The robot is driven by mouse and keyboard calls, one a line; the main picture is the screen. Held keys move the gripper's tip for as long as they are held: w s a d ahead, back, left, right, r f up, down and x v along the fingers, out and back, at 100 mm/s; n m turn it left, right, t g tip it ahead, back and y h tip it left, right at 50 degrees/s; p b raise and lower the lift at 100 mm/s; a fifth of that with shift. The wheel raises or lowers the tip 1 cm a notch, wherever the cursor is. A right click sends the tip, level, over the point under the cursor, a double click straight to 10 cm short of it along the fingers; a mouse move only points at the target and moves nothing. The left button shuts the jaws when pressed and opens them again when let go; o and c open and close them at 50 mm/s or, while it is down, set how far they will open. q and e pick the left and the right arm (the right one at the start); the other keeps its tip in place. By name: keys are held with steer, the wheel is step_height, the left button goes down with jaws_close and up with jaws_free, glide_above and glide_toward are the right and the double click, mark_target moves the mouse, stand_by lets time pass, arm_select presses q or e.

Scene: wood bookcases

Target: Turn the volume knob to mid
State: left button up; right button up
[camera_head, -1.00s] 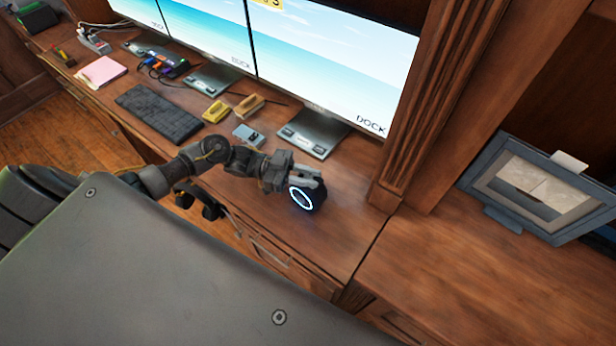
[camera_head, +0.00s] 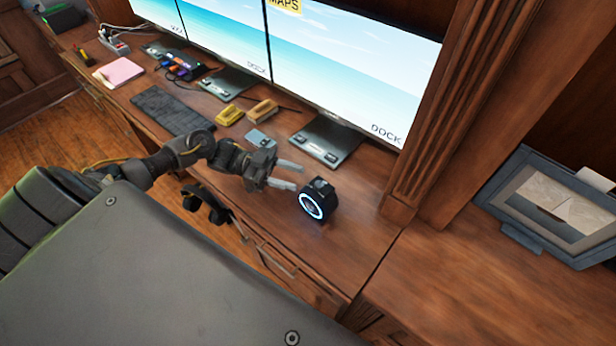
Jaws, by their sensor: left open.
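The volume knob (camera_head: 318,199) is a small black device with a glowing white-blue ring on its front face. It stands on the wooden desk, right of my left gripper. My left gripper (camera_head: 291,175) is open, with its two fingers pointing right toward the knob. The fingertips look apart from the knob, with a small gap, and nothing is between them. I cannot read any setting mark on the knob. My right gripper is not in view.
Monitors on flat stands (camera_head: 325,140) line the back of the desk. A keyboard (camera_head: 172,110), yellow objects (camera_head: 230,114) and a small grey box (camera_head: 260,139) lie to the left. A wood pillar (camera_head: 450,120) and a framed picture (camera_head: 555,208) are at right. The desk in front of the pillar is clear.

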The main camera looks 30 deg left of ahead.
arm_select(q)
steer(key=shift+b+v, duration=0.35)
steer(key=shift+v, duration=1.15)
